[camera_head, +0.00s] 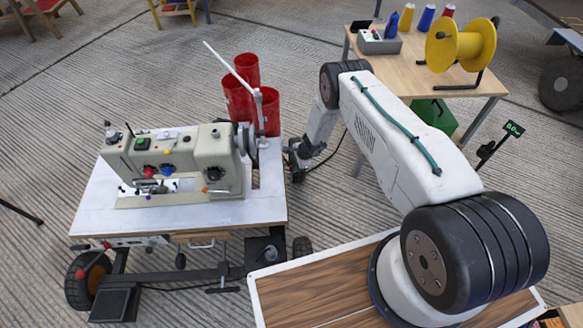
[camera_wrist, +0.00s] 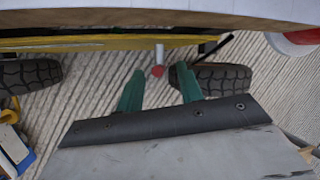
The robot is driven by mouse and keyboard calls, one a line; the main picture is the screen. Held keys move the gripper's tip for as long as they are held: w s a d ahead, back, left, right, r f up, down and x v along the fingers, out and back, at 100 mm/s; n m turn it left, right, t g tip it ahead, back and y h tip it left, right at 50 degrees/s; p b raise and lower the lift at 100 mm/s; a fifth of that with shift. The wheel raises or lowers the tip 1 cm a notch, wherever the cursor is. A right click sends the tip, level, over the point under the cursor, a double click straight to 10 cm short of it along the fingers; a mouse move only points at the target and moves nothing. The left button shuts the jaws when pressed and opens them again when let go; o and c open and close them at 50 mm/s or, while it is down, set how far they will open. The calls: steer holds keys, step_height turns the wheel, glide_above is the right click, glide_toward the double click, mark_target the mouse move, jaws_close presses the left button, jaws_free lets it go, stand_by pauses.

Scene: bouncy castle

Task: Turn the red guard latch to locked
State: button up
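I cannot tell for sure which part is the guard latch. On the sewing machine (camera_head: 215,163), a red knob (camera_head: 148,172) sits low at the front left. In the wrist view, a short grey rod with a red tip (camera_wrist: 157,71) shows between and beyond my fingertips, below a table edge. Whether this is the latch is unclear. My gripper (camera_wrist: 160,80) has its two green fingers apart, with nothing held. In the head view, my gripper (camera_head: 297,165) is beside the right edge of the machine's table, partly hidden by its own wrist.
The white machine table (camera_head: 245,210) stands on wheels. Red cylinders (camera_head: 240,100) and a white rod (camera_head: 230,66) stand behind the machine. A wooden table (camera_head: 400,75) with a yellow spool (camera_head: 461,45) is at the back right. Black wheels (camera_wrist: 225,79) lie beyond my fingers.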

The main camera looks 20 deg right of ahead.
mark_target(291, 167)
steer(key=v, duration=0.4)
steer(key=shift+s+r, duration=0.15)
steer(key=shift+r, duration=0.2)
steer(key=shift+y, duration=0.3)
steer(key=shift+d+x, duration=0.2)
steer(key=shift+x, duration=1.75)
steer(key=shift+d+x, duration=0.2)
steer(key=shift+x, duration=1.75)
steer(key=shift+f, duration=0.15)
jaws_close()
